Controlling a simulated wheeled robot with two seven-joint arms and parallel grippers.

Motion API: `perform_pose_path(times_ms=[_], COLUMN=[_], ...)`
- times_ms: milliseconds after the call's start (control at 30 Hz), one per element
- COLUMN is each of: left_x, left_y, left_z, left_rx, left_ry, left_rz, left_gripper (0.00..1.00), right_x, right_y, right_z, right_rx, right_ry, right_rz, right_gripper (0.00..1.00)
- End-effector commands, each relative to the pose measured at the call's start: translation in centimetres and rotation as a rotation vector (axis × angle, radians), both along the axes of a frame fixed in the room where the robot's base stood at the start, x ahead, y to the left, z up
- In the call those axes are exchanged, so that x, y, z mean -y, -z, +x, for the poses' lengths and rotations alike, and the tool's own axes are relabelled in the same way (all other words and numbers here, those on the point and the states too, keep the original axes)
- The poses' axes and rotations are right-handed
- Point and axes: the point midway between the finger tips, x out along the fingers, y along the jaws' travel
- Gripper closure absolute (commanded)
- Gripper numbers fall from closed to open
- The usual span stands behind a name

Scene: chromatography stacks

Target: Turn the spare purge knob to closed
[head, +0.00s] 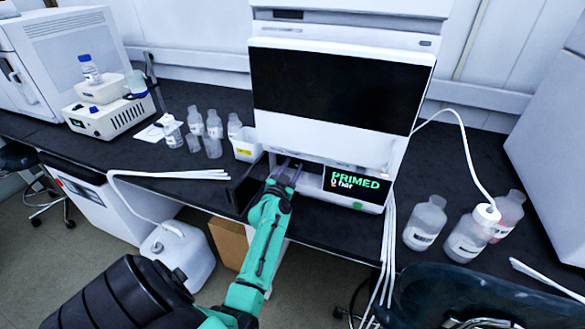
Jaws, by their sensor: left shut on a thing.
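The white chromatography stack (340,52) stands on the dark bench, with a wide black front panel. My left gripper (287,170) reaches into the recess low on the stack's front, left of the small display (357,184). Its fingers are shut on the spare purge knob, which the fingers and the recess largely hide, so its angle cannot be read. My right gripper is not in view.
Several clear bottles (213,133) and a small white bin (246,148) stand left of the stack. Bottles (425,222) with a white tube stand at its right. White tubes (388,250) hang over the bench's front edge. A white jug (178,254) is below the bench.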

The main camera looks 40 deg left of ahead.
Motion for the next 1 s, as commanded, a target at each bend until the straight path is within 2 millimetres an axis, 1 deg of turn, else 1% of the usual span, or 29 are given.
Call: perform_pose_path(times_ms=[267,467,1000], left_x=[0.0,0.04,0.17], left_y=[0.02,0.01,0.01], left_z=[-0.02,-0.02,0.02], left_rx=[0.015,0.05,0.209], left_ry=[0.0,0.0,0.001], left_rz=[-0.043,-0.144,-0.606], left_gripper=[1.0,1.0,1.0], right_x=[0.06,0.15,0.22], right_y=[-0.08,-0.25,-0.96], right_z=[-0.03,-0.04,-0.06], right_rx=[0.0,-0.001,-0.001], right_ry=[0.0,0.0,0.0], right_rz=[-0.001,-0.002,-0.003], right_gripper=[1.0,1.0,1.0])
